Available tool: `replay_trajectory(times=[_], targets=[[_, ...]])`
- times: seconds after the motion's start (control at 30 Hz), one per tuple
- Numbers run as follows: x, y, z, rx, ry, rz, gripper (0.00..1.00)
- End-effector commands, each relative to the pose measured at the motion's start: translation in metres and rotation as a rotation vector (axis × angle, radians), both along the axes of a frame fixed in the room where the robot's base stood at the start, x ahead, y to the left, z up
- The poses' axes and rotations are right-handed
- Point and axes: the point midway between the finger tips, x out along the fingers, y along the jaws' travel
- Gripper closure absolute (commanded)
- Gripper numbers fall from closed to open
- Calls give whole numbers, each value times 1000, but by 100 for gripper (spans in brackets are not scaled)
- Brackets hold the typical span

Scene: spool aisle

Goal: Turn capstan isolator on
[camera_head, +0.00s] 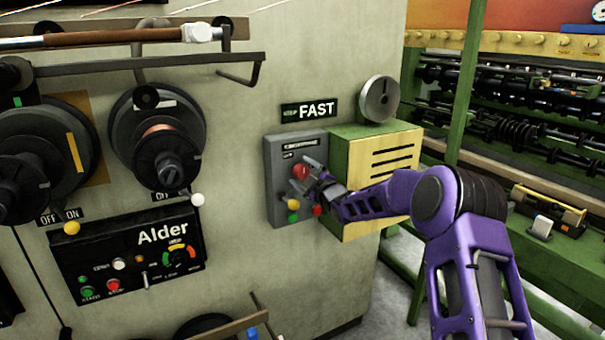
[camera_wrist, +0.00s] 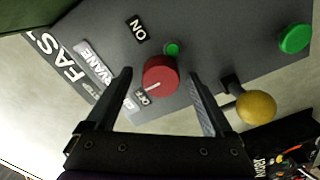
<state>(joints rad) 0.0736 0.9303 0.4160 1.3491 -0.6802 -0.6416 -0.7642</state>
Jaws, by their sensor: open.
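A red rotary knob (camera_wrist: 160,75) sits on a grey control box (camera_head: 283,190). Its white pointer line is turned toward the OFF label (camera_wrist: 142,97); the ON label (camera_wrist: 138,28) is farther off. In the head view the red knob (camera_head: 300,171) is partly hidden by my gripper (camera_head: 310,177). In the wrist view my gripper (camera_wrist: 162,82) is open, with one finger on each side of the knob and visible gaps on both sides. I cannot tell how far the fingertips are from the panel. The name plate beside the knob is only partly readable.
Beside the knob are a small green light (camera_wrist: 172,49), a green button (camera_wrist: 295,39) and a yellow ball-ended lever (camera_wrist: 256,107). A yellow-green vented box (camera_head: 372,170) stands right of the grey box. The black Alder panel (camera_head: 130,255) is at lower left.

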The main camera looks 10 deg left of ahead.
Motion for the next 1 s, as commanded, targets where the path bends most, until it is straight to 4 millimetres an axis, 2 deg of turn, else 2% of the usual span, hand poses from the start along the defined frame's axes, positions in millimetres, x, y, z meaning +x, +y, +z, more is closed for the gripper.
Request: replay_trajectory(times=[0.2, 0.6, 0.7, 1.0], targets=[[0, 0, 0, 0, 1, 1, 14], [0, 0, 0, 0, 1, 1, 86], [0, 0, 0, 0, 1, 1, 99], [0, 0, -1, 39, 26, 1, 99]])
